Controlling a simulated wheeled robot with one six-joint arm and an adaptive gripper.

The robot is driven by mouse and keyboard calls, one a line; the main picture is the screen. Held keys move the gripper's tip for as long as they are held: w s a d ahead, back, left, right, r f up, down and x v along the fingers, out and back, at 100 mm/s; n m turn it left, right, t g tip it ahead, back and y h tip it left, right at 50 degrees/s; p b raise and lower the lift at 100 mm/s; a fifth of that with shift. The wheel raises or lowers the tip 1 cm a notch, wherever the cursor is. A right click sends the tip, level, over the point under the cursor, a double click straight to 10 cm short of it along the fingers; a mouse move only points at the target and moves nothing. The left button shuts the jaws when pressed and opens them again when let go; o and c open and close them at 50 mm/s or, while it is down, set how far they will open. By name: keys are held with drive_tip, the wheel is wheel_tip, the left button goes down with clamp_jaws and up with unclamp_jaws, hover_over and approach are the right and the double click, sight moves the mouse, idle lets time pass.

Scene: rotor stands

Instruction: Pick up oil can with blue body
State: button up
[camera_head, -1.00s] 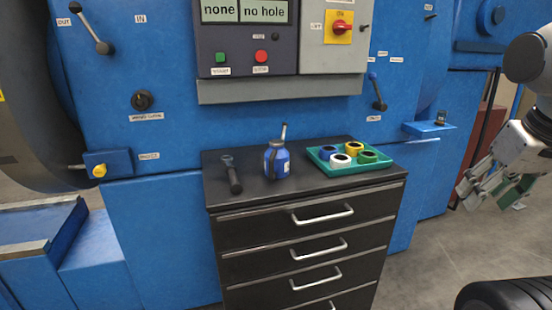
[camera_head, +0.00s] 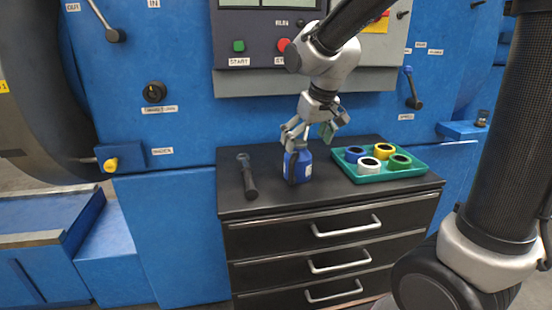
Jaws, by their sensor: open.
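The oil can with the blue body (camera_head: 301,168) stands upright on the black top of the drawer cabinet (camera_head: 270,204). A pale label shows on its right side. My gripper (camera_head: 309,140) is open and reaches down over the can from above and behind. One finger is at the can's upper left, and the other is to the upper right, apart from the body. The gripper hides the can's spout and neck. I cannot tell whether a finger touches the can.
A dark-handled tool (camera_head: 247,177) lies left of the can. A green tray (camera_head: 386,178) with blue, white, yellow and green rings stands to the right. The blue machine (camera_head: 190,131) with its control panel (camera_head: 261,66) rises behind the cabinet.

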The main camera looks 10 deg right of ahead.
sight(298, 159)
drive_tip(key=shift+w+a+f, duration=0.15)
drive_tip(key=shift+w+f, duration=0.05)
drive_tip(key=shift+w, duration=0.1)
drive_tip(key=x, duration=0.7)
drive_tip(key=shift+a, duration=0.2)
drive_tip(key=c, duration=1.3)
drive_tip(key=shift+s, duration=0.1)
